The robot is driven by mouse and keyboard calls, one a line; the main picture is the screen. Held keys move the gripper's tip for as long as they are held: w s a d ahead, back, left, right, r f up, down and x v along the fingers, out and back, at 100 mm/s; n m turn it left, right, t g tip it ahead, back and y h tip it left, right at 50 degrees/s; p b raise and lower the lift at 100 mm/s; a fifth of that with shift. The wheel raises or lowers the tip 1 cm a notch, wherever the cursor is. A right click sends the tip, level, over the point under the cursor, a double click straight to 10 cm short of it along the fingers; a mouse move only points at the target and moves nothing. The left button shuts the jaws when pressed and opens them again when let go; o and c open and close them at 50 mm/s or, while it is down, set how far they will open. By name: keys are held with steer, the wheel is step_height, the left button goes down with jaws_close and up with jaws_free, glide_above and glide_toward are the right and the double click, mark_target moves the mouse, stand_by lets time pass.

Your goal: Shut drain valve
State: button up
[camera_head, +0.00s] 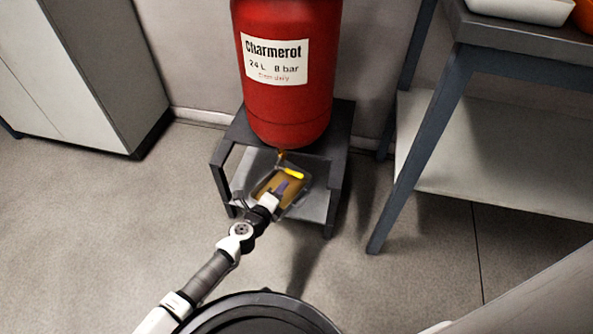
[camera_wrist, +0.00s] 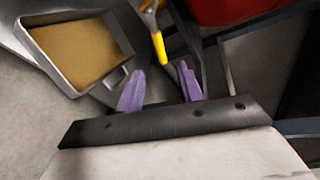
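The drain valve sits under the red tank (camera_head: 290,115). Its yellow lever (camera_head: 293,173) sticks out sideways to the right in the head view. In the wrist view the yellow lever (camera_wrist: 158,47) hangs from a brass-coloured fitting at the top. My gripper (camera_head: 282,187) is just below the lever in the head view. In the wrist view its purple fingers (camera_wrist: 161,80) are spread, with nothing between them. The lever's end lies just beyond the fingertips, roughly in line with the gap. I cannot tell whether anything touches.
A grey tray (camera_wrist: 118,32) holding brownish liquid lies under the valve, on the dark stand's (camera_head: 341,150) lower shelf. The stand's legs flank the space. A workbench (camera_head: 425,135) stands right, a grey cabinet (camera_head: 100,60) left. The floor between is clear.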

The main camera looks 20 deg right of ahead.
mark_target(290, 172)
steer(key=b+x, duration=0.2)
steer(key=x, duration=1)
steer(key=shift+w+d+b, duration=0.15)
steer(key=shift+w+b, duration=0.05)
steer(key=shift+b, duration=0.15)
jaws_close()
